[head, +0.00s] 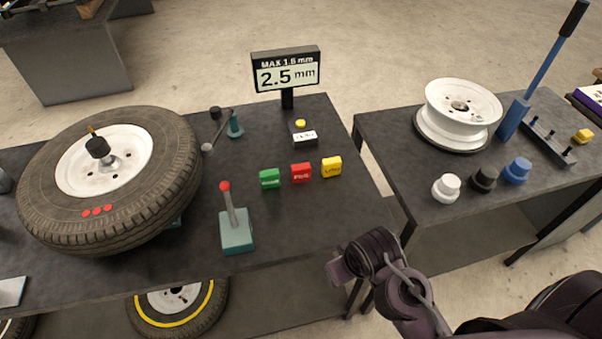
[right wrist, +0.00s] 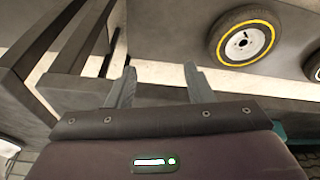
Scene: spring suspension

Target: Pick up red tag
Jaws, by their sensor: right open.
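The red tag (head: 301,173) lies on the dark left table, between a green tag (head: 269,179) and a yellow tag (head: 332,167). My right arm comes in from the lower right in the head view, and its gripper end (head: 345,267) is off the table's front right edge, below and to the right of the red tag. In the right wrist view my right gripper (right wrist: 160,88) is open, with nothing between its fingers. The red tag is not in the right wrist view. My left gripper is not in view.
A lever box (head: 237,233) with a red knob stands left of the tags. A large tyre (head: 110,180) is further left. A display (head: 285,72) reading 2.5 mm stands behind. A second table (head: 420,180) holds a white rim (head: 460,110) and several knobs. A gap separates the tables.

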